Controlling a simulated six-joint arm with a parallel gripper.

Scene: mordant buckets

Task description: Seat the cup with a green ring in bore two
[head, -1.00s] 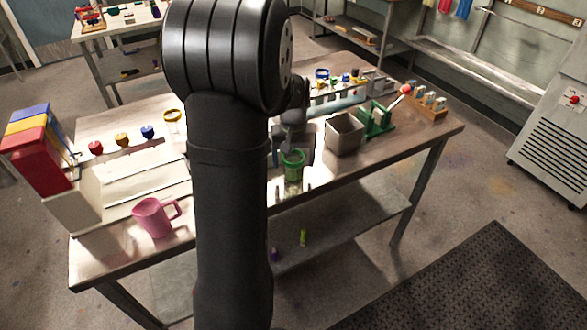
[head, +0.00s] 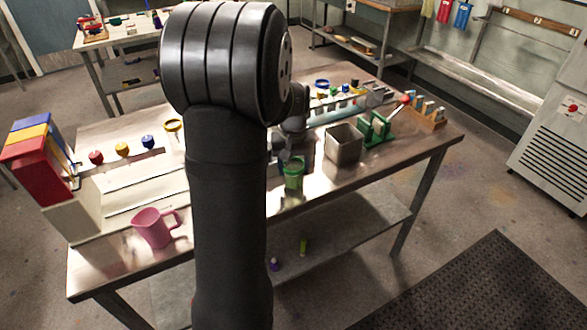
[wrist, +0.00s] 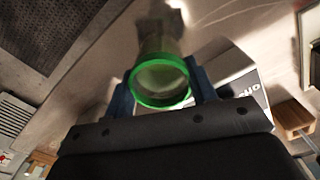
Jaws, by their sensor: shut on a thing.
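The cup with a green ring (wrist: 161,78) is a clear, yellowish-tinted cup with a bright green rim. In the wrist view it sits between the two blue fingers of my gripper (wrist: 163,88), which is shut on it. In the head view the green cup (head: 293,174) is near the front edge of the bench, below my dark wrist. I cannot tell whether its base touches the bench. A long pale rack (head: 335,112) with several small coloured pieces lies along the back of the bench. Bore two cannot be made out, and my arm hides the middle of the bench.
A grey bin (head: 343,145) and a green stand (head: 374,131) are right of the cup, with a wooden block (head: 427,119) beyond. A pink jug (head: 152,229) stands front left, before a pale stepped unit (head: 130,190). A yellow ring (head: 173,126) is behind.

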